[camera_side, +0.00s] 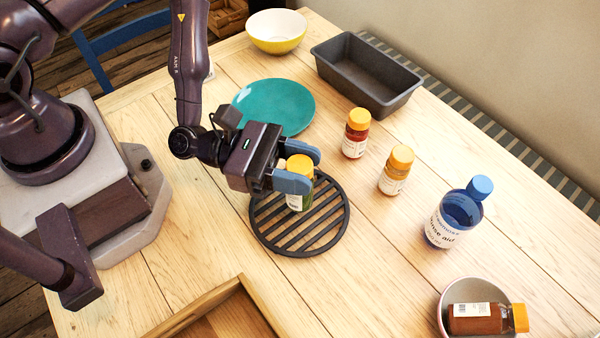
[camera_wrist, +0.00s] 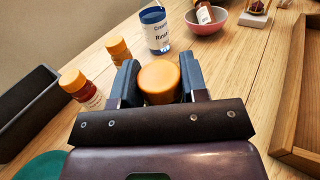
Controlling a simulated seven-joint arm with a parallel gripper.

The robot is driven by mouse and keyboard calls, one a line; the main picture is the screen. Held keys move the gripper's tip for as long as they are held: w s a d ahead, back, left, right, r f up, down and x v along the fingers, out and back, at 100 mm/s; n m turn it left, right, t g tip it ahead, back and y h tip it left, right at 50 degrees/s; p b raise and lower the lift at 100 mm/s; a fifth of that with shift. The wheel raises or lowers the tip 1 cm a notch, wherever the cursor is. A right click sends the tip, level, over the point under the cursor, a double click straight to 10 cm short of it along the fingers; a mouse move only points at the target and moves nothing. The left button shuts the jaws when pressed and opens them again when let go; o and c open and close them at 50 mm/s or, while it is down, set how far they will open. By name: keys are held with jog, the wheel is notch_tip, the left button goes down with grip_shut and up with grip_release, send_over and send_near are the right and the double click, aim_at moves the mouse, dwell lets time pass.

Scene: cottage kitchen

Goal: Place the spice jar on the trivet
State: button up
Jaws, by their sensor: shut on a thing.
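My gripper (camera_side: 296,176) is shut on a spice jar (camera_side: 299,168) with an orange-yellow lid and a green body with a pale label. The jar is upright between the two blue fingers. The round black slatted trivet (camera_side: 312,241) lies on the table under my gripper. The jar appears over the trivet's upper part; I cannot tell whether its base touches the slats. In the wrist view the jar's lid (camera_wrist: 159,77) shows between the fingertips, and the trivet is hidden there.
Two more orange-lidded jars, one red (camera_side: 356,133) and one pale (camera_side: 396,170), stand right of the trivet. A blue bottle (camera_side: 454,217) and a bowl (camera_side: 444,308) holding a jar (camera_side: 478,319) are farther right. A teal plate (camera_side: 274,104), loaf tin (camera_side: 367,72) and yellow bowl (camera_side: 277,35) stand behind. A wooden tray (camera_side: 195,311) is in front.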

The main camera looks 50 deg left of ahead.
jog(key=shift+f, duration=1)
jog(key=o, duration=1)
jog(key=shift+f, duration=0.15)
